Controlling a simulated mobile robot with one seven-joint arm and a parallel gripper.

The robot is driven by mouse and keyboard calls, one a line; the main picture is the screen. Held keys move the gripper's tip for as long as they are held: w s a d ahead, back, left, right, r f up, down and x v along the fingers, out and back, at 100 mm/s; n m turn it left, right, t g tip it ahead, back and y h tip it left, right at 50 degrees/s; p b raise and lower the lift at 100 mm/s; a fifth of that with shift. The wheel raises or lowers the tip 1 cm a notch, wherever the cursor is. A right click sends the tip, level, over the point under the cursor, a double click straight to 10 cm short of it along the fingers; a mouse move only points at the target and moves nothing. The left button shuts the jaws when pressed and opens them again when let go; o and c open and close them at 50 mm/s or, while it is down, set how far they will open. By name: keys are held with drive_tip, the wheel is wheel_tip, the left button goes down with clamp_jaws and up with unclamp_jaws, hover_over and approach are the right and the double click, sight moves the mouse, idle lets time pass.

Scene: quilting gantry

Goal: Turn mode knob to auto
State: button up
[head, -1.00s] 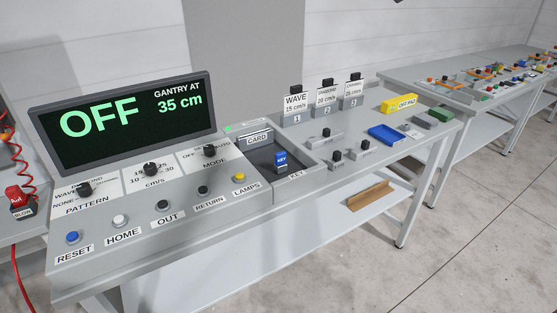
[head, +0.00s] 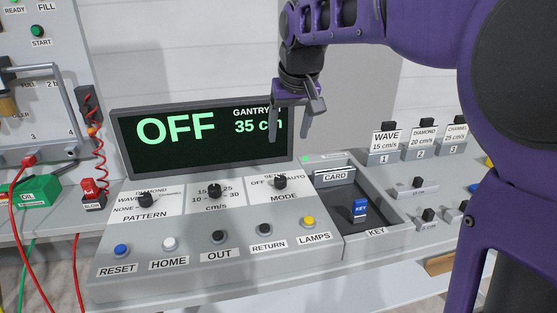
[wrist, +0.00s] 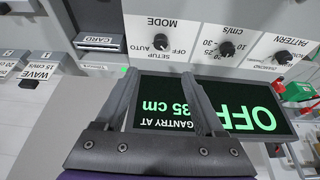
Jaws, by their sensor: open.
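The black mode knob (head: 280,182) sits on the white MODE plate at the right of the sloped console, marked OFF, SETUP and AUTO. It also shows upside down in the wrist view (wrist: 161,41), beyond my fingertips. Which mark its pointer faces is too small to tell. The console display (head: 165,155) reads OFF and GANTRY AT 35 cm. My gripper (head: 290,138) is open and empty, fingers pointing down, above the knob and apart from it. It covers part of the display's right end.
The pattern knob (head: 147,199) and cm/s knob (head: 214,191) stand left of the mode knob. Buttons, including yellow LAMPS (head: 308,222), line the front. A tray (head: 338,222) with a blue key (head: 360,209) adjoins at right. My arm hides part of the right side.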

sight(281, 178)
drive_tip(key=b+x, duration=0.2)
drive_tip(key=x, duration=1.5)
drive_tip(key=shift+b, duration=0.3)
drive_tip(key=shift+c, duration=0.2)
clamp_jaws()
